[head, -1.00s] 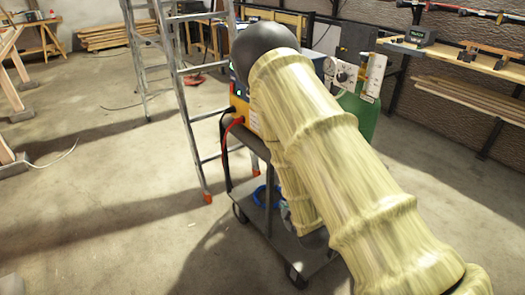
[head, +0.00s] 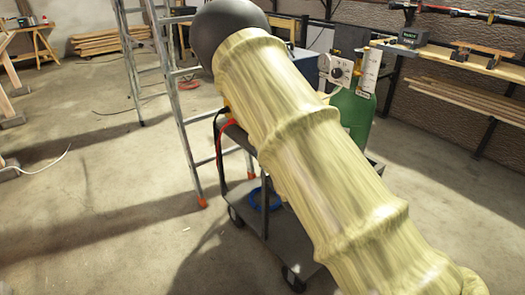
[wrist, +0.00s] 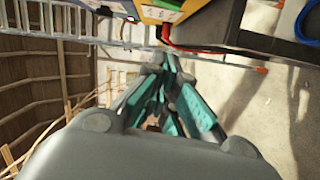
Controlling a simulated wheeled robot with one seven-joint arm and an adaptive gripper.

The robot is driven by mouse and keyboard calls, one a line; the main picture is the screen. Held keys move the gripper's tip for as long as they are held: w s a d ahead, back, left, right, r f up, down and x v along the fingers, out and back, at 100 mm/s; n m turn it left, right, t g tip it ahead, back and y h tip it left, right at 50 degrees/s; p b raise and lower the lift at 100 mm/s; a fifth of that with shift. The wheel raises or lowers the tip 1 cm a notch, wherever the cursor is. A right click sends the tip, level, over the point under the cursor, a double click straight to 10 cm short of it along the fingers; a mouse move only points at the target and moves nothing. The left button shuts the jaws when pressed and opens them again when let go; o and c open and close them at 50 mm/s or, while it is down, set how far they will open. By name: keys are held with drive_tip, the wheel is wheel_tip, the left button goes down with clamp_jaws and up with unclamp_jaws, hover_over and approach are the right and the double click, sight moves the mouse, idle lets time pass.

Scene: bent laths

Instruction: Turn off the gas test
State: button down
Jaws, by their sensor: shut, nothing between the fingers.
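The yellow welding machine (wrist: 165,12) shows at the top edge of the wrist view, with a red cable at its side. My gripper (wrist: 160,68) is shut and empty in the middle of the wrist view, below the machine in the picture and apart from it. In the head view my sleeved arm hides nearly all of the machine, and my gripper is hidden too. The gas test control cannot be made out. A green gas cylinder (head: 354,112) with a regulator (head: 337,70) and a flow tube (head: 368,70) stands behind my arm.
A dark wheeled cart (head: 290,236) stands under my arm, with a blue coil (head: 262,197) on its lower shelf. An aluminium ladder (head: 180,110) stands close on its left. A wall shelf (head: 460,62) is at right. The floor at left is mostly clear.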

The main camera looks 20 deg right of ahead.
drive_tip(key=shift+w+d+f+p, duration=0.15)
drive_tip(key=shift+w+d, duration=0.3)
drive_tip(key=shift+w, duration=1.3)
drive_tip(key=shift+w+d+f+p, duration=0.15)
drive_tip(key=shift+w+d, duration=0.3)
drive_tip(key=shift+w, duration=1.3)
drive_tip(key=shift+w+d+f, duration=0.15)
drive_tip(key=shift+w+d, duration=0.3)
drive_tip(key=shift+w, duration=1.3)
